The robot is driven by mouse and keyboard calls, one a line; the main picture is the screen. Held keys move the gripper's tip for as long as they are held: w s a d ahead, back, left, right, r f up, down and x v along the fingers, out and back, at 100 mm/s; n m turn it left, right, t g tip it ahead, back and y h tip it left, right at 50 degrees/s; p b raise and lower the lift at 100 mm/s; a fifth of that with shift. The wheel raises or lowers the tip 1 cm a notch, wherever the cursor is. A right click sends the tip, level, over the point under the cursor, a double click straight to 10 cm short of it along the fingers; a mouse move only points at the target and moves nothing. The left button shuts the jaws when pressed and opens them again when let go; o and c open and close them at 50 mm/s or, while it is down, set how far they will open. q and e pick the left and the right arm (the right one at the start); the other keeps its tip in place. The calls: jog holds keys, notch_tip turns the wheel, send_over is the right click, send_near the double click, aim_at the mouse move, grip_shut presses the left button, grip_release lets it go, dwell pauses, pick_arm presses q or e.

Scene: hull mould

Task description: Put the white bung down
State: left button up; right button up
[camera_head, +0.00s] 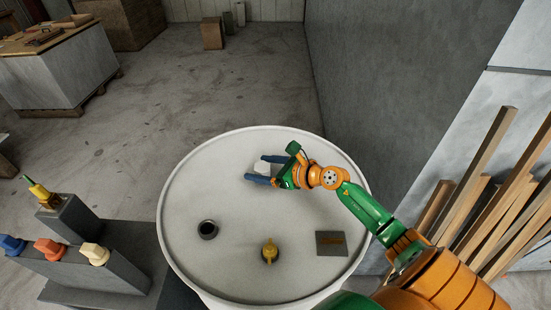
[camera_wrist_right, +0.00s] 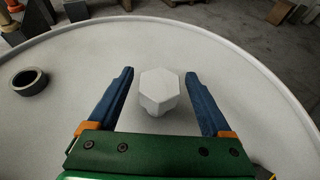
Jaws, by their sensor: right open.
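The white bung (camera_wrist_right: 159,92) stands on the pale round drum top (camera_wrist_right: 270,125), its hexagonal head facing up in the right wrist view. In the head view the white bung (camera_head: 262,169) shows between the fingers, partly hidden. My right gripper (camera_head: 265,170) is open around it. In the wrist view its two blue fingers (camera_wrist_right: 160,78) stand on either side of the bung with a visible gap on each side. My left gripper is not in view.
On the drum top are a dark ring-shaped opening (camera_head: 207,230), a yellow fitting (camera_head: 270,251) and a dark plate (camera_head: 331,243). A grey stepped block (camera_head: 85,265) with coloured bungs stands at left. Timber planks (camera_head: 490,215) lean at right. The drum's left side is clear.

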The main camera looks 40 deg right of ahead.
aim_at(269, 170)
jog(key=v, duration=0.8)
jog(key=shift+s+b, duration=0.2)
jog(key=shift+b, duration=0.1)
jog(key=shift+s+d+r, duration=0.2)
jog(key=shift+s+r, duration=0.05)
jog(key=shift+s, duration=0.2)
